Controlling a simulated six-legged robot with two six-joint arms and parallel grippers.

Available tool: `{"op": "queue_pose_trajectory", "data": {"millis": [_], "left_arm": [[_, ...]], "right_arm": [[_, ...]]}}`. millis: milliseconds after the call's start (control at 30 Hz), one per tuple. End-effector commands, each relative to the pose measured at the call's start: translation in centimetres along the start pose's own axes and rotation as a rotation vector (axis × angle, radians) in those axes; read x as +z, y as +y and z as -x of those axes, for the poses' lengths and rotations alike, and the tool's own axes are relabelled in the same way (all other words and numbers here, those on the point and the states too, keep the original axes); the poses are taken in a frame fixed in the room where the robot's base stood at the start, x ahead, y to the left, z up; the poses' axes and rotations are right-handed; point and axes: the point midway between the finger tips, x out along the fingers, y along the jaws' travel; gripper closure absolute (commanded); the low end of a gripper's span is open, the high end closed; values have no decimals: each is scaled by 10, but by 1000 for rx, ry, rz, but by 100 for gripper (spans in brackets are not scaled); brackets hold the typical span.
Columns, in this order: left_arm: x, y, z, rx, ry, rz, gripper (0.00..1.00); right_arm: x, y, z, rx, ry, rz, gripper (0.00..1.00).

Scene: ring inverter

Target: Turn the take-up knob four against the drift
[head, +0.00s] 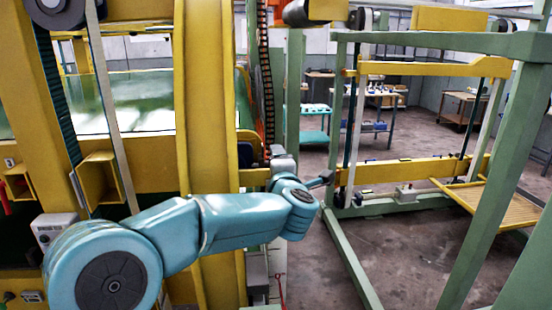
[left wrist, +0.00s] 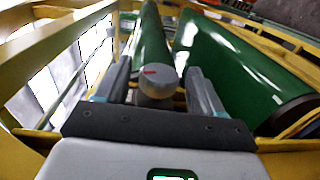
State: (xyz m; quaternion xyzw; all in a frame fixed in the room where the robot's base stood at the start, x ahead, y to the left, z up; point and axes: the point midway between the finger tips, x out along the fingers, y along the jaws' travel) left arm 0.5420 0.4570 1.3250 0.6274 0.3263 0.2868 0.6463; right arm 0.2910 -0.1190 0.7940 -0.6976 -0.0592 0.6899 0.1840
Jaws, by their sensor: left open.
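In the left wrist view a round grey knob (left wrist: 156,80) with a red mark on its face sits between the fingers of my left gripper (left wrist: 160,84). The fingers are apart, one on each side of the knob. I cannot tell whether either finger touches it. In the head view my left arm reaches in from the left toward the yellow machine frame, and its gripper end is hard to make out. The knob cannot be made out in the head view. My right gripper is in neither view.
Green rollers (left wrist: 228,72) lie behind the knob, and a yellow rail (left wrist: 60,45) runs along the left of the wrist view. In the head view a yellow upright (head: 208,100) stands behind my arm. A green frame (head: 492,180) stands at right, with open floor inside it.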

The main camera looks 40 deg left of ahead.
Motion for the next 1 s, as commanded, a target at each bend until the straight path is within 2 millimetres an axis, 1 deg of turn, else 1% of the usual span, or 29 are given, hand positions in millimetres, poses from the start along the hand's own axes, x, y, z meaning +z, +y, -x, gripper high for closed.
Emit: {"op": "queue_pose_trajectory", "data": {"millis": [33, 133, 400, 433, 467, 500, 567, 767, 867, 1000], "left_arm": [[-1, 1, -5, -1, 1, -1, 32], [-1, 0, -10, 0, 0, -1, 32], [0, 0, -12, 1, -1, 0, 32], [0, 0, -12, 1, -1, 0, 38], [0, 0, -12, 1, -1, 0, 48], [0, 0, -12, 1, -1, 0, 61], [0, 0, -12, 0, -1, 0, 81], [0, 1, -12, -6, 0, 0, 81], [0, 3, -12, -26, 0, 0, 81], [-1, 6, -12, -81, 1, -1, 81]], "right_arm": [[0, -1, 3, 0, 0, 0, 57], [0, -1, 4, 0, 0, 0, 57], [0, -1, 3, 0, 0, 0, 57], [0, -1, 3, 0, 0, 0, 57], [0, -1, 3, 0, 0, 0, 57], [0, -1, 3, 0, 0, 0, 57], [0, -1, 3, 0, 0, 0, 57], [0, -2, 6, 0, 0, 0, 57], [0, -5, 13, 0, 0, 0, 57], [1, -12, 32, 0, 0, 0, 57]]}}
